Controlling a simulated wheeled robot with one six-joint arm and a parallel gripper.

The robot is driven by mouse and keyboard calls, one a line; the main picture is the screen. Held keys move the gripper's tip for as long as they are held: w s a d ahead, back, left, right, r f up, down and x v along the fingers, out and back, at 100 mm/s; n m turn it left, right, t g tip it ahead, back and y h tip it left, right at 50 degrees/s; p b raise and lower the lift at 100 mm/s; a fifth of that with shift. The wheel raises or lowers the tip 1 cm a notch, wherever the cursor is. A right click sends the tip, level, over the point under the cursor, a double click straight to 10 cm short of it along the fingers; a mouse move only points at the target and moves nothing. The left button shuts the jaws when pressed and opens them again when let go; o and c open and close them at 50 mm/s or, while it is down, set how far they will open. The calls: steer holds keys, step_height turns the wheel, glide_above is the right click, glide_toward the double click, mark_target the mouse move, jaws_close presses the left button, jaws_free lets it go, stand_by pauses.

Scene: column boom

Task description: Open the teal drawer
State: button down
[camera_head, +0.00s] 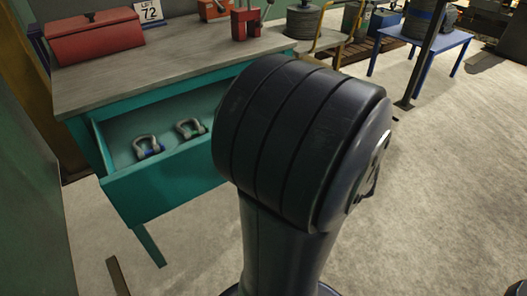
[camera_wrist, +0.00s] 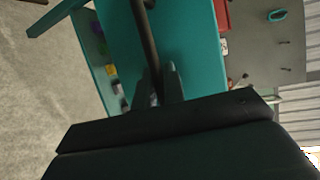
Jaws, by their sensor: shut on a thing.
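The teal drawer (camera_head: 165,186) is pulled out from under the worktop in the head view, and its inside shows. Two metal shackles lie in it, one (camera_head: 147,146) with a blue part and one (camera_head: 190,128) farther back. In the wrist view the teal drawer front (camera_wrist: 192,45) fills the upper middle, with a dark bar handle (camera_wrist: 146,35) running down it. My gripper (camera_wrist: 160,82) is at the lower end of the handle, its fingers shut on it. In the head view my dark arm hides the gripper, the handle and the drawer's right end.
A red toolbox (camera_head: 95,40), a lot sign (camera_head: 149,13) and a red clamp-like tool (camera_head: 246,22) stand on the worktop (camera_head: 170,62). A blue table (camera_head: 420,37) and a dark post (camera_head: 420,60) are at the back right. The concrete floor (camera_head: 440,190) to the right is clear.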

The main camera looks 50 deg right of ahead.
steer(key=c, duration=1.5)
jaws_free()
steer(key=p+v, duration=0.2)
steer(key=v, duration=0.8)
steer(key=shift+s, duration=0.4)
steer(key=shift+d, duration=0.1)
steer(key=shift+b+x, duration=1)
steer(key=shift+x, duration=4.45)
